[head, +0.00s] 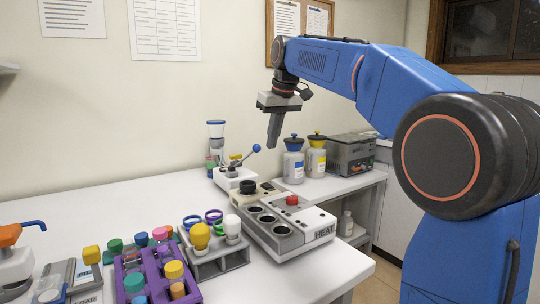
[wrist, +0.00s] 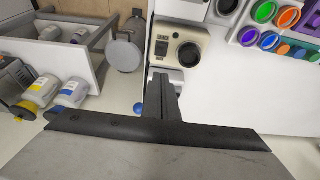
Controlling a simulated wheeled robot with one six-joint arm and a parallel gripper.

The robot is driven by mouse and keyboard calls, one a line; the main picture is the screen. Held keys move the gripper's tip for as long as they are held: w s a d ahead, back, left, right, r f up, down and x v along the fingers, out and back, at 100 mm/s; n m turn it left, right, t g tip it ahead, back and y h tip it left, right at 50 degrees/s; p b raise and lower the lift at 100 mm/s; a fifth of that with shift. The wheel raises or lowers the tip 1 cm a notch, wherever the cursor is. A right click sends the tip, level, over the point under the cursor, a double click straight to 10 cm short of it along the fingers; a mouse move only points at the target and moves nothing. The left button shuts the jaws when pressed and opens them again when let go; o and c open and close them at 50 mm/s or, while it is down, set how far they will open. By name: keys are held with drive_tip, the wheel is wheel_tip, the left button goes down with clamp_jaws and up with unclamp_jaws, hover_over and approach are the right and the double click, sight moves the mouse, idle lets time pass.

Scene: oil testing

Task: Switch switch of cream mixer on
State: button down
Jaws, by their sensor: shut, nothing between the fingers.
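The cream mixer (head: 268,188) stands on the white table behind the heat block in the head view, with a black round top (head: 248,187). In the wrist view the cream mixer (wrist: 174,32) is at the upper middle, with the black round part (wrist: 189,54) and a small dark switch-like part (wrist: 161,48) on its face. My gripper (head: 273,145) is shut and empty, pointing down in the air above and behind the mixer in the head view. In the wrist view my gripper's fingers (wrist: 161,90) are together just below the mixer's picture edge. The switch's setting is too small to tell.
A white device with a blue-ball lever (head: 235,177) stands left of the mixer. The heat block (head: 315,229) with a red knob is in front. Bottles (head: 293,165) and a grey box (head: 350,153) are right. A purple rack (head: 155,265) and vials fill the front left.

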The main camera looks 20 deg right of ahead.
sight(267, 185)
drive_tip(key=x, duration=1.3)
drive_tip(key=shift+s+d+f, duration=0.1)
drive_tip(key=shift+s, duration=0.25)
drive_tip(key=shift+f, duration=0.25)
drive_tip(key=shift+s+d, duration=0.2)
drive_tip(key=shift+s, duration=0.5)
drive_tip(key=shift+r, duration=0.1)
drive_tip(key=v, duration=1.4)
drive_tip(key=shift+w, duration=0.35)
drive_tip(key=shift+w+a+r, duration=0.1)
drive_tip(key=shift+a, duration=0.05)
